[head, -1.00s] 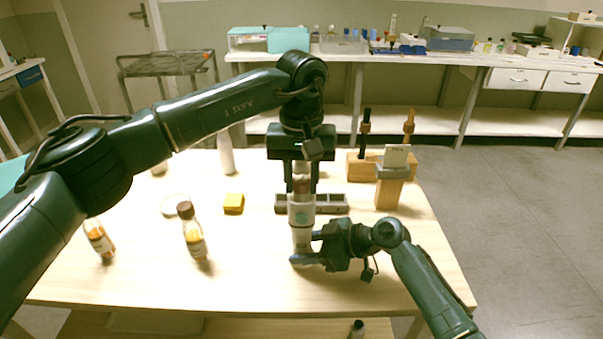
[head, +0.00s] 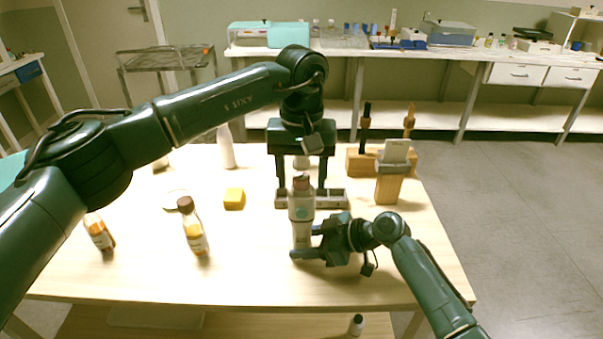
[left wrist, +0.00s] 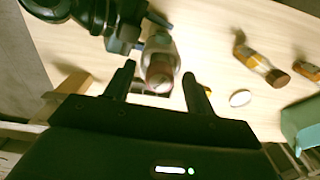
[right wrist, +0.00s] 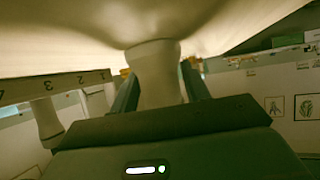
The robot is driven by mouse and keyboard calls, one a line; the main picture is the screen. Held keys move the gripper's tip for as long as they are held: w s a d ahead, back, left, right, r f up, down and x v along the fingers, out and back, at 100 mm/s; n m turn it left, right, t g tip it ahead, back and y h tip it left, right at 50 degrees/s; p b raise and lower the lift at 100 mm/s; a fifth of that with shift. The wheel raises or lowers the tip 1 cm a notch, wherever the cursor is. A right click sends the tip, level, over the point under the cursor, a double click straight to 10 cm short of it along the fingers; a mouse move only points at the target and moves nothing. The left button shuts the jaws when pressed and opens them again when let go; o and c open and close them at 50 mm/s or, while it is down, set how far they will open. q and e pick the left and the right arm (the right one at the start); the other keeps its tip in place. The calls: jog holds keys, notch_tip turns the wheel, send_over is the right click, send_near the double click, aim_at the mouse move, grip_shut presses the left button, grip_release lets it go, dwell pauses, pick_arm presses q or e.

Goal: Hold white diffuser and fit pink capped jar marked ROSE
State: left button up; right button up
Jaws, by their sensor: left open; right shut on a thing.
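The white diffuser (head: 302,235) stands upright at the table's front middle. A jar with a dull pink cap (head: 302,184) sits upright on its top; I cannot read its label. My left gripper (head: 301,187) is open, pointing down, with its fingers apart on either side of the cap. The left wrist view shows the cap (left wrist: 160,76) between the open fingers. My right gripper (head: 306,243) is shut on the lower part of the diffuser from the right. The right wrist view shows the pale diffuser body (right wrist: 157,75) between its fingers.
A grey compartment tray (head: 334,198) lies behind the diffuser. A wooden block with a card (head: 389,189) stands right of it. Amber bottles (head: 192,230) and a yellow block (head: 234,199) stand left. The front table area between the bottles and diffuser is clear.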

dwell(0.3)
pick_arm(q)
jog(key=shift+r, duration=3.5)
pick_arm(e)
jog(key=shift+f, duration=0.1)
jog(key=o, duration=0.8)
jog(key=shift+o, duration=0.2)
